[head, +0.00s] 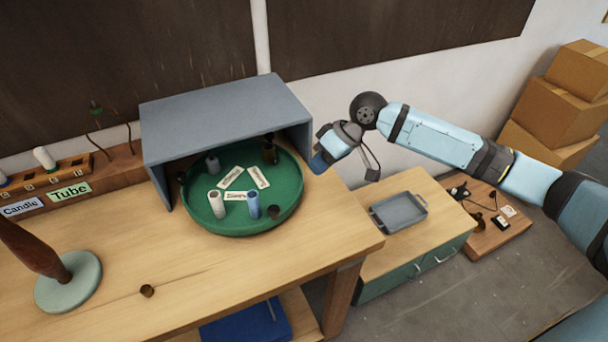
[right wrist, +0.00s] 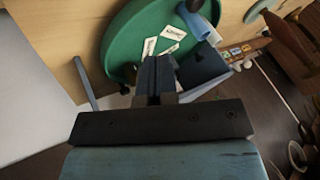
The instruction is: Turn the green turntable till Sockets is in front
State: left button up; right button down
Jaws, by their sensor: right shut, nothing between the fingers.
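The green turntable (head: 240,222) sits on the wooden table, partly under a grey hood. It carries white label cards (head: 231,178), whose words are too small to read for sure. Small cylinders stand on it: a pale one (head: 217,204), a blue one (head: 254,204), a grey one and a dark brown one. My right gripper (head: 317,165) is at the hood's right edge, beside the turntable. In the right wrist view its shut fingers (right wrist: 155,75) point toward the turntable (right wrist: 122,45); contact cannot be told. My left gripper is not in view.
The grey hood (head: 225,110) covers the turntable's back. At left are a rack with Candle and Tube labels (head: 69,192) and a lamp base (head: 68,283). A grey tray (head: 399,212) is on the right cabinet.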

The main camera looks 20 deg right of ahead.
jog(key=shift+s+a+f+p, duration=0.1)
jog(key=shift+a+f+p, duration=0.45)
jog(key=shift+a+f, duration=1.5)
jog(key=shift+a+f+p, duration=0.5)
jog(key=shift+a+f, duration=1.35)
jog(key=shift+a, duration=0.35)
